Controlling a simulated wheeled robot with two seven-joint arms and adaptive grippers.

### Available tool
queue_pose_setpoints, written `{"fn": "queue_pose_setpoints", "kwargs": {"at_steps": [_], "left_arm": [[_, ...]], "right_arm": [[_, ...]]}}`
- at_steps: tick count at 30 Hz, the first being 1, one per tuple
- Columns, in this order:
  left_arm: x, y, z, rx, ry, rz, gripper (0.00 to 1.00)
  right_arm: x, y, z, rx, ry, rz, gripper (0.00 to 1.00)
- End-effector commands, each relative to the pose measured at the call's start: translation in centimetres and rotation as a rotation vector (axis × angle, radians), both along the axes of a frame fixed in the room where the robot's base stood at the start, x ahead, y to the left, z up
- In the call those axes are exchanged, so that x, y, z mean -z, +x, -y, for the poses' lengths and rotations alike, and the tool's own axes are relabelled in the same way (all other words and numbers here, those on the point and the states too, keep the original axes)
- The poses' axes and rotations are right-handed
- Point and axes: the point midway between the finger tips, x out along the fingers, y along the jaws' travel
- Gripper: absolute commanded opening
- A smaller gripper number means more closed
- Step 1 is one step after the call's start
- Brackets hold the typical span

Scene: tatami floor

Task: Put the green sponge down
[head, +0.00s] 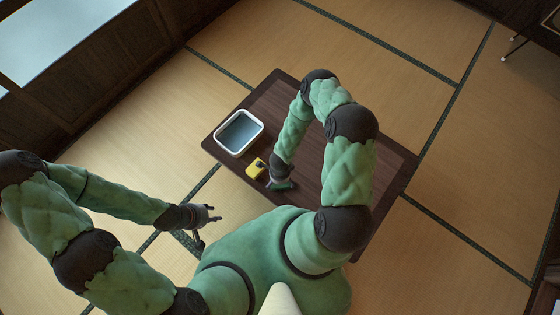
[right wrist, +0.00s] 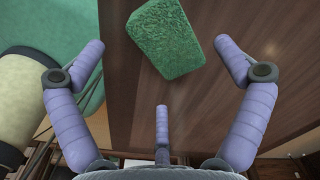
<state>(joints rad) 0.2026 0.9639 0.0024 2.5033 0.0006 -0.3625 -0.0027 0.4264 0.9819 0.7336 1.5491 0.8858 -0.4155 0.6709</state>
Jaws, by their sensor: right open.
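The green sponge (right wrist: 165,38) is a rough-textured block lying on the dark wooden table (right wrist: 222,95) in the right wrist view. In the head view the sponge (head: 283,186) shows small and dark green near the table's edge closest to me, partly hidden by my right gripper. My right gripper (head: 275,180) is over it. In the right wrist view my right gripper (right wrist: 167,58) has its fingers spread wide, with the sponge between and beyond the fingertips and clear of them. My left gripper (head: 208,228) is open and empty, off the table's near left side.
A white-rimmed basin (head: 217,134) with a grey-blue inside stands at the table's left corner. A small yellow object (head: 256,169) with a dark mark sits between the basin and my right gripper. The table's right part (head: 392,165) is clear. Tatami floor surrounds it.

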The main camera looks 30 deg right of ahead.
Motion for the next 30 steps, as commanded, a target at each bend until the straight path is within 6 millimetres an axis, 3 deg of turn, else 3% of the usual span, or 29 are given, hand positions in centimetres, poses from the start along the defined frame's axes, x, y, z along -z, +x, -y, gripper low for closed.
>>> {"fn": "queue_pose_setpoints", "kwargs": {"at_steps": [1,6,17,20,25,30], "left_arm": [[-1.0,0.0,0.0,0.0,0.0,0.0,0.4],[-2.3,0.0,0.0,0.0,0.0,0.0,0.4],[-3.2,0.0,0.0,0.0,0.0,0.0,0.4],[-3.2,0.0,0.0,0.0,0.0,0.0,0.4],[-3.2,0.0,0.0,0.0,0.0,0.0,0.4],[-3.2,0.0,0.0,0.0,0.0,0.0,0.4]], "right_arm": [[-1.6,0.0,0.0,0.0,0.0,0.0,1.0],[-4.6,0.0,0.0,0.0,0.0,0.0,1.0],[-7.5,0.2,-0.3,-0.069,0.01,0.008,1.0],[-8.9,0.5,-1.3,-0.253,0.034,0.031,1.0],[-13.1,0.4,-4.3,-0.771,0.098,0.113,1.0],[-17.6,-1.4,-7.6,-1.28,0.163,0.211,1.0]]}}
